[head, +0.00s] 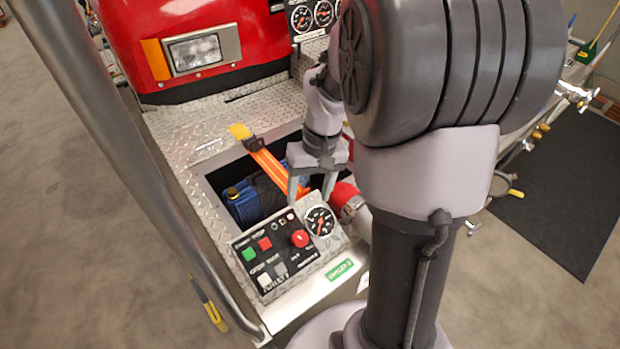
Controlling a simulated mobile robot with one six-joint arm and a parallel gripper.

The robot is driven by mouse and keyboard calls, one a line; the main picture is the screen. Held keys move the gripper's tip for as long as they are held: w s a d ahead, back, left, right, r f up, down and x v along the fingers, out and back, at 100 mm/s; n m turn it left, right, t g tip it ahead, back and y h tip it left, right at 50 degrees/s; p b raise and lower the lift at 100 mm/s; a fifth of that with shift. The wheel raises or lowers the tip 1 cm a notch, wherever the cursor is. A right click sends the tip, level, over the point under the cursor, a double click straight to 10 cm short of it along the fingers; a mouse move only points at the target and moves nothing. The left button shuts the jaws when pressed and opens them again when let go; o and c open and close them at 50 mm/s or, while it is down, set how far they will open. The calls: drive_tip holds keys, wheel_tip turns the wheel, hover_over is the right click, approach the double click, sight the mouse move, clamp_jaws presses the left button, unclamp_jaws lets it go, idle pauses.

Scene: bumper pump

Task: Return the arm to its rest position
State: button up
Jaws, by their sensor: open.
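My gripper (312,190) shows in the head view, pointing down with its two fingers apart. It is open, and I see nothing between its fingers. It appears over the right part of the bumper's open well, just behind the round gauge (320,221) of the control panel (272,258). An orange strap (273,171) with a yellow end runs across the well to the left of the fingers. Whether a finger touches the strap or the panel I cannot tell. My arm's large links fill the right middle of the view and hide what is behind them.
The diamond-plate bumper (190,135) surrounds the well, which holds a blue item (243,205). A red hose end with a metal coupling (350,208) is right of the fingers. A red truck front (150,50) rises behind. A dark mat (560,180) lies on the right floor.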

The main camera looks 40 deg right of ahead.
drive_tip(key=shift+d+r, duration=0.1)
drive_tip(key=shift+r, duration=0.55)
drive_tip(key=s+a+r+t+b, duration=0.2)
drive_tip(key=s+a, duration=0.3)
drive_tip(key=a, duration=0.3)
drive_tip(key=s+a+r+t+b, duration=0.2)
drive_tip(key=s+a+r, duration=0.3)
drive_tip(key=a, duration=0.4)
drive_tip(key=shift+s+a+r+m+t, duration=0.2)
drive_tip(key=shift+s+a+m+t, duration=0.15)
drive_tip(key=shift+s+t, duration=0.4)
drive_tip(key=shift+d, duration=0.1)
idle(1.0)
